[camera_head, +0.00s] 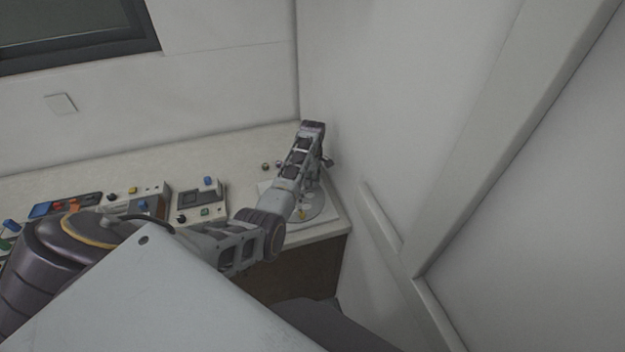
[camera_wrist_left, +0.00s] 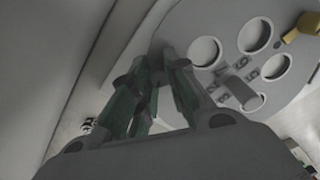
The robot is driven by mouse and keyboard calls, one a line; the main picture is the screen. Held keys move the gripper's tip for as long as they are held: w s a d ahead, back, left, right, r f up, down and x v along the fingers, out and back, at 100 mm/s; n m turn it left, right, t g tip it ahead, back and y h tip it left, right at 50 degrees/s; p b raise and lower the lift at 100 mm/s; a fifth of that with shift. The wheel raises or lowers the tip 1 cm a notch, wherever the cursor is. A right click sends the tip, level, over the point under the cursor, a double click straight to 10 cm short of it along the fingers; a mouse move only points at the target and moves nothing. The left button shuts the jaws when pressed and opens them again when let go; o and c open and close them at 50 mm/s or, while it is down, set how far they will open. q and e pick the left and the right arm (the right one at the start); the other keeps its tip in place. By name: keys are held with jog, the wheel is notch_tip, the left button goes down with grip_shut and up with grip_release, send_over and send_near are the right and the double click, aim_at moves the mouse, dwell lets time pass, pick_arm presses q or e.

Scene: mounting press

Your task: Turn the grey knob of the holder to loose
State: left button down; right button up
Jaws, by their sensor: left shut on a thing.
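The holder is a round grey plate (camera_wrist_left: 222,72) with several round holes in the left wrist view. It also shows as a pale disc (camera_head: 313,210) at the bench's right corner in the head view. In the head view my left arm covers part of the holder. My right gripper is not in view.
Control boxes (camera_head: 201,198) with coloured knobs stand on the pale bench (camera_head: 215,160) left of the holder. A wall (camera_head: 400,100) rises close on the right. Some bare bench shows along the back.

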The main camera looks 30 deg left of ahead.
pick_arm(q)
jog(key=shift+n, duration=0.8)
jog(key=c, duration=1.3)
grip_release()
jog(key=shift+c, duration=0.2)
jog(key=shift+r, duration=0.1)
notch_tip(320, 180, up, 12)
